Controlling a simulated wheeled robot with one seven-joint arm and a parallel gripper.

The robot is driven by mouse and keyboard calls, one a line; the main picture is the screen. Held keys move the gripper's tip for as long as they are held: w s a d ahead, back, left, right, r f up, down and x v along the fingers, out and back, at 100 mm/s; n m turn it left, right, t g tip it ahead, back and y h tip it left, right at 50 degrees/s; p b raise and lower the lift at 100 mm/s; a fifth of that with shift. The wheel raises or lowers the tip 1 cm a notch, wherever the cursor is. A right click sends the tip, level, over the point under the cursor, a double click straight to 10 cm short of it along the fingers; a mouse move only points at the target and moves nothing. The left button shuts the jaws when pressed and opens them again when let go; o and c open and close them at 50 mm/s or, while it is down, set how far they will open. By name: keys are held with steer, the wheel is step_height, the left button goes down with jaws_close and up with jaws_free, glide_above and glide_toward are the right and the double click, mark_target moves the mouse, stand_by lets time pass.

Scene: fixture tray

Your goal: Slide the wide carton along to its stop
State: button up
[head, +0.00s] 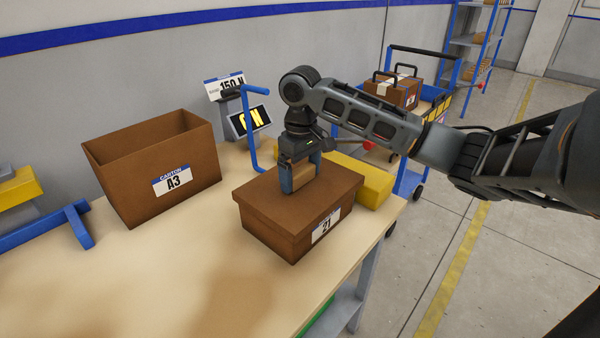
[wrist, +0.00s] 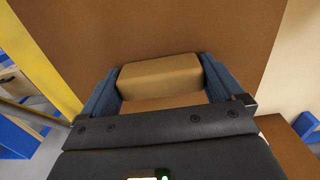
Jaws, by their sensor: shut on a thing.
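A brown lidded carton (head: 290,218) with a white label reading 21 stands on the wooden table near its right edge. A tan block (head: 304,176), like a handle, sits on top of its lid. My gripper (head: 300,180) is above the lid with its blue-grey fingers on either side of this block, shut on it. In the wrist view the block (wrist: 160,76) shows between the two fingers, with the brown lid (wrist: 150,30) around it. A yellow block (head: 361,180) lies just behind and to the right of the carton; I cannot tell if they touch.
An open brown carton (head: 150,175) labelled A3 stands at the left. A blue cart (head: 415,145) stands beyond the table. The front tabletop (head: 180,290) is clear.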

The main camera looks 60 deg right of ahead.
mark_target(302, 168)
steer(key=shift+d, duration=0.15)
steer(key=shift+s+d, duration=0.1)
steer(key=shift+d, duration=0.1)
steer(key=o, duration=0.7)
steer(key=shift+r, duration=0.15)
step_height(302, 168, up, 12)
steer(key=shift+f, duration=0.1)
